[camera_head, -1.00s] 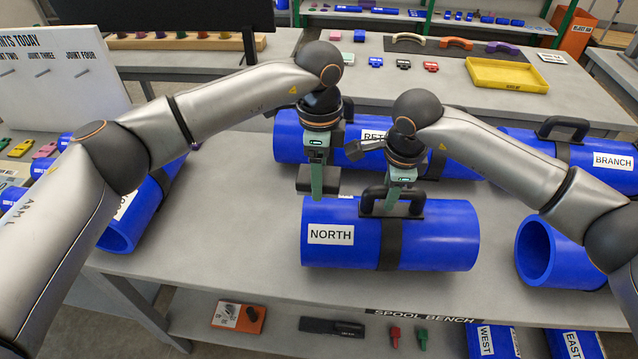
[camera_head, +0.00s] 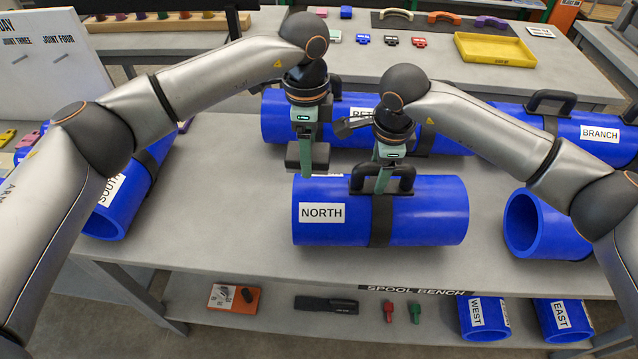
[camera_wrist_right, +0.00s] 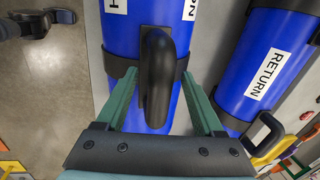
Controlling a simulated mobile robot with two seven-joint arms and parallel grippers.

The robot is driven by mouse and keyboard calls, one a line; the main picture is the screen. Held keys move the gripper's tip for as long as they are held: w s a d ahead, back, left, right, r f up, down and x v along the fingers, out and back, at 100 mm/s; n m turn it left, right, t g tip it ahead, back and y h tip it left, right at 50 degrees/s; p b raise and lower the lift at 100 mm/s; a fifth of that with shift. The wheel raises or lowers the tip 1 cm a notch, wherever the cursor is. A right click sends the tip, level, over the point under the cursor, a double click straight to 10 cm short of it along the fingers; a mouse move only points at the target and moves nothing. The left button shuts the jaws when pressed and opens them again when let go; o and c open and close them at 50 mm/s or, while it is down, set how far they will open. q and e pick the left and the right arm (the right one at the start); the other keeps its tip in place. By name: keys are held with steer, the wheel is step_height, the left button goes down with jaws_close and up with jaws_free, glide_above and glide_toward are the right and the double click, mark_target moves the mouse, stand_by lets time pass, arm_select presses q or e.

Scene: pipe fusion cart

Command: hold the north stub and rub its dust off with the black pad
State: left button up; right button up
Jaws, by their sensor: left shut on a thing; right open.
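The north stub (camera_head: 430,213) is a blue pipe with a NORTH label, lying on the bench. A dark band with a black handle (camera_head: 402,172) sits around its middle. My right gripper (camera_head: 384,178) is open, its green fingers at the handle. In the right wrist view the handle (camera_wrist_right: 157,75) lies between the two fingers, with gaps on both sides. My left gripper (camera_head: 306,160) is shut on the dark pad (camera_head: 320,158), at the upper left end of the stub. I cannot tell whether the pad touches the pipe. No dust is clear.
The return pipe (camera_head: 285,120) lies close behind, the branch pipe (camera_head: 590,150) at right, the south pipe (camera_head: 125,200) at left. Another blue pipe end (camera_head: 525,220) is right of the stub. The bench (camera_head: 220,190) is clear left of the stub.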

step_height(320, 180, up, 12)
steer(key=s, duration=0.2)
steer(key=shift+s, duration=0.2)
steer(key=shift+d+f, duration=0.1)
steer(key=shift+f, duration=0.05)
